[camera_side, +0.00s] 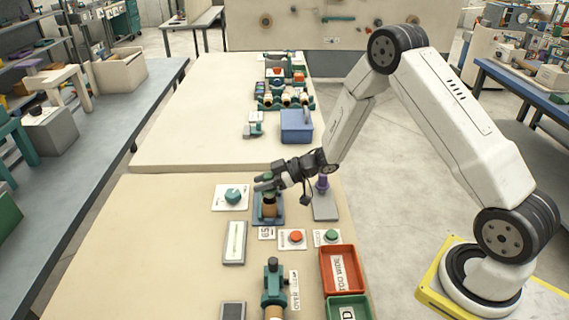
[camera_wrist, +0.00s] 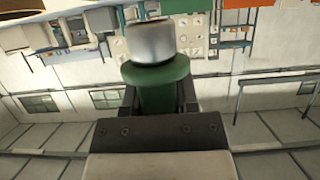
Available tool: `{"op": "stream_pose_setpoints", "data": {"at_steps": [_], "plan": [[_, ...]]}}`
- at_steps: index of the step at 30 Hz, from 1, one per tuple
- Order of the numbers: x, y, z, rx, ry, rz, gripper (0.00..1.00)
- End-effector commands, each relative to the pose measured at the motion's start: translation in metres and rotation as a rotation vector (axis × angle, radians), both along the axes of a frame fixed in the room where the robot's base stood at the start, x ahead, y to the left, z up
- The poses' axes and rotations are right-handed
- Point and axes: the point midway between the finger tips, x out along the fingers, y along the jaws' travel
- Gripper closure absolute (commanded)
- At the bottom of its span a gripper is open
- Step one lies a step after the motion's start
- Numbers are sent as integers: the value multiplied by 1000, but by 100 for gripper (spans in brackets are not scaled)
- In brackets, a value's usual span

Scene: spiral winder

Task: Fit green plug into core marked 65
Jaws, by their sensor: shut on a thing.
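My gripper (camera_side: 265,182) is shut on the green plug (camera_wrist: 158,95). In the wrist view the plug has a wide green flange and a pale grey cylindrical end (camera_wrist: 150,42) pointing away from the jaws. In the side view my gripper is over a brown core (camera_side: 269,209) standing upright on a blue base (camera_side: 257,219). A card (camera_side: 267,233) that seems to read 65 lies in front of that base. The fingers cover much of the plug in the side view, so I cannot tell whether it touches the core. The core does not show clearly in the wrist view.
A teal knob on a white plate (camera_side: 232,197) is left of the core. A purple piece (camera_side: 322,184) stands on a grey plate at right. Red (camera_side: 296,237) and green (camera_side: 331,236) buttons, a red tray (camera_side: 343,272) and a green device (camera_side: 273,284) are nearer the camera.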

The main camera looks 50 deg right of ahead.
Motion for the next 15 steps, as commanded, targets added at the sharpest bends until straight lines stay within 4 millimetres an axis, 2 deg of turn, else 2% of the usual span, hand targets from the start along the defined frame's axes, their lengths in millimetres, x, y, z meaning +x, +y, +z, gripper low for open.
{"op": "stream_pose_setpoints", "data": {"at_steps": [15], "plan": [[0,0,-18,1,-2,0,100]]}}
